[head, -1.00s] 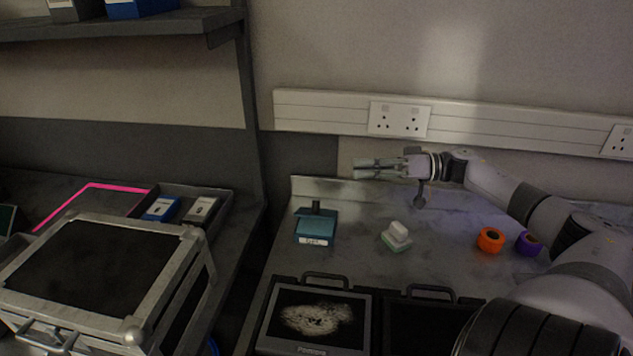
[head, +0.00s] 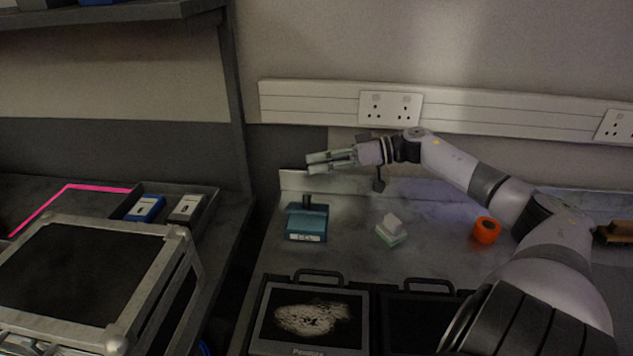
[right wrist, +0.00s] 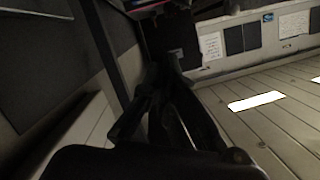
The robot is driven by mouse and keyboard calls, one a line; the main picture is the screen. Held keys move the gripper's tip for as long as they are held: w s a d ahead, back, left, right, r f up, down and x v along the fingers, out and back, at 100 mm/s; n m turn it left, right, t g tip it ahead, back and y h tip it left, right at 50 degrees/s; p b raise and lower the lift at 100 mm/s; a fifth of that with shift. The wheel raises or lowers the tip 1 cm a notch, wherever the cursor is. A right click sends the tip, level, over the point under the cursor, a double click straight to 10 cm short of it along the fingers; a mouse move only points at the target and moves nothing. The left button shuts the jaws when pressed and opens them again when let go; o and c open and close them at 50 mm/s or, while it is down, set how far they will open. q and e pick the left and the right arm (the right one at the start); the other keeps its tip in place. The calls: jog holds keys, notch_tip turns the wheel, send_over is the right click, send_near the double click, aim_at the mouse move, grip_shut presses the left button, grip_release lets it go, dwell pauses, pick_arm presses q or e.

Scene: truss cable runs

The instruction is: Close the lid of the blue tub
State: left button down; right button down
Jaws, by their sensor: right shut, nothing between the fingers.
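The blue tub (head: 306,224) sits on the grey worktop near the back wall, with a white label low on its front. A short dark upright piece stands at its back edge. I cannot tell clearly how far its lid stands open. My right gripper (head: 312,162) reaches in from the right and is above and slightly behind the tub, apart from it, with its fingers pointing left. It is shut and empty. Its dark fingers also show in the right wrist view (right wrist: 165,105), where the tub is not seen. My left gripper is not in view.
A white block with a green base (head: 391,231) and an orange roll (head: 486,230) lie right of the tub. A framed screen (head: 310,312) lies in front. A socket rail (head: 300,102) runs along the wall behind. A shelf upright (head: 238,120) stands at left.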

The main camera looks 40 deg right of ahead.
aim_at(316, 206)
jog(key=f, duration=0.1)
jog(key=a, duration=0.1)
jog(key=f+p, duration=0.1)
jog(key=shift+s+a+f, duration=0.2)
jog(key=shift+s+f, duration=0.05)
jog(key=shift+f, duration=0.05)
jog(key=shift+s+a+f, duration=0.15)
jog(key=shift+s+f, duration=0.05)
jog(key=shift+f, duration=0.35)
